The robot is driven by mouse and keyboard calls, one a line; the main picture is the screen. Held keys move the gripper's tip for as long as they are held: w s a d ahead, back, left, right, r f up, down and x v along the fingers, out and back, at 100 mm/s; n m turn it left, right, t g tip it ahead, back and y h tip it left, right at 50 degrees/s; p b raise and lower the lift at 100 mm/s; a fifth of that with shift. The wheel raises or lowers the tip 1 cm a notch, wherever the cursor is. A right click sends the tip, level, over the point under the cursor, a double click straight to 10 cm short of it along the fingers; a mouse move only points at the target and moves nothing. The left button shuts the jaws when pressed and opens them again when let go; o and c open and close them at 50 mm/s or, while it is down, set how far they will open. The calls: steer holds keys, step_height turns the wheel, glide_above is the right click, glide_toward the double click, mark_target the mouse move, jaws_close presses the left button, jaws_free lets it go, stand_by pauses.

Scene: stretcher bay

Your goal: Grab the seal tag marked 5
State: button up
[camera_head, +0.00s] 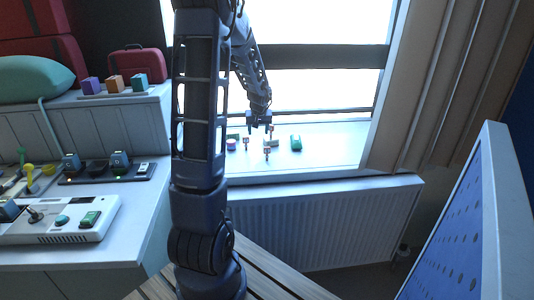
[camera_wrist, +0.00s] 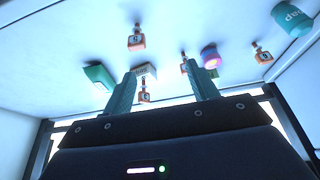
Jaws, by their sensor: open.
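Several small orange-and-white tags stand on the white window sill (camera_head: 335,150). In the wrist view, one tag (camera_wrist: 136,41) is at upper centre, one (camera_wrist: 144,97) is between my fingers near the left one, one (camera_wrist: 263,57) is at the right. Another (camera_wrist: 184,68) is partly hidden by the right finger. Their dark marks are too small to read surely, so I cannot tell which is 5. My gripper (camera_head: 260,125) is open and empty, above the sill among these things. Its two fingers are spread in the wrist view (camera_wrist: 161,72).
The window is behind the sill, a radiator (camera_head: 320,225) below. A counter with devices (camera_head: 65,220) is left, a blue panel (camera_head: 460,235) right.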

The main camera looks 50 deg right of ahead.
mark_target(267, 148)
steer(key=shift+m, duration=0.3)
steer(key=shift+d+f, duration=1.05)
steer(key=shift+f, duration=1)
steer(key=shift+d+f, duration=1.05)
steer(key=shift+f, duration=1)
steer(key=shift+d+f, duration=1.05)
steer(key=shift+f, duration=1)
steer(key=c, duration=1)
